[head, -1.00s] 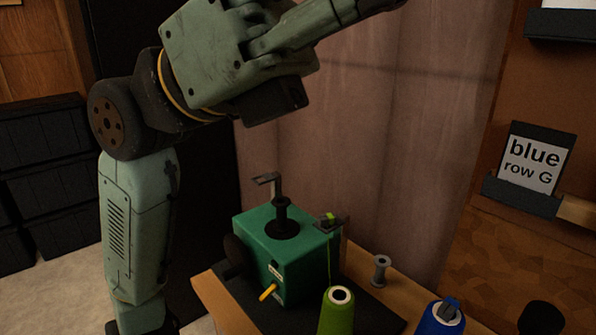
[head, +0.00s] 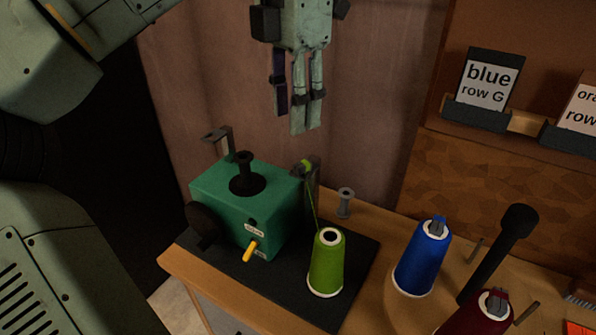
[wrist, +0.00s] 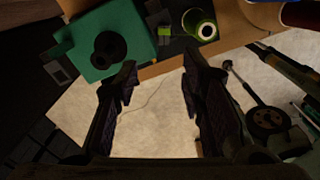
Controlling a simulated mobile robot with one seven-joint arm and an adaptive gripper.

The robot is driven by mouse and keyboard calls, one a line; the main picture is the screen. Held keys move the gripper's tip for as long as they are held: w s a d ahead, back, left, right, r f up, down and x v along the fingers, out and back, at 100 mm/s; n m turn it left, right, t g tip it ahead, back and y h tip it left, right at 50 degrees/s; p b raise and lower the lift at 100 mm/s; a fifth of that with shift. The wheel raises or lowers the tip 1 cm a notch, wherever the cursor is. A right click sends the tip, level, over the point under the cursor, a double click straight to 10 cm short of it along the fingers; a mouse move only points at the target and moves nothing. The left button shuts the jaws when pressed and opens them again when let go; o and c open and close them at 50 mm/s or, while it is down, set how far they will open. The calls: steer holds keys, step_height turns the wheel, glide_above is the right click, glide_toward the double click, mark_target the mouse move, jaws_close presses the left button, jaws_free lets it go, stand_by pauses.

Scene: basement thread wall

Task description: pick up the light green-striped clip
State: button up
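A small dark piece with a light green patch, which looks like the light green-striped clip (head: 306,167), sits on top of a grey post at the right back of the green winder box (head: 225,195). A green thread runs from it down to the green thread cone (head: 326,265). My gripper (head: 293,118) hangs above and slightly behind the box, fingers down, apart from the clip. In the wrist view my gripper (wrist: 158,78) is open with nothing between its fingers.
A grey spool (head: 345,203) stands behind the cone. A blue cone (head: 422,262) with a clip on top, a dark red cone (head: 480,316) and a black post (head: 497,252) stand to the right. A "blue row G" card (head: 487,83) stands on a wall ledge. A curtain hangs behind.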

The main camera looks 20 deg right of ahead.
mark_target(297, 166)
step_height(297, 166, down, 4)
steer(key=shift+r, duration=0.1)
steer(key=shift+s+d+f+p, duration=0.15)
steer(key=shift+f+p, duration=0.1)
steer(key=shift+f, duration=1.05)
steer(key=shift+s+d+f+p, duration=0.1)
steer(key=shift+f+p, duration=0.1)
steer(key=shift+f, duration=1.1)
jaws_close()
step_height(297, 166, up, 10)
steer(key=shift+p, duration=0.45)
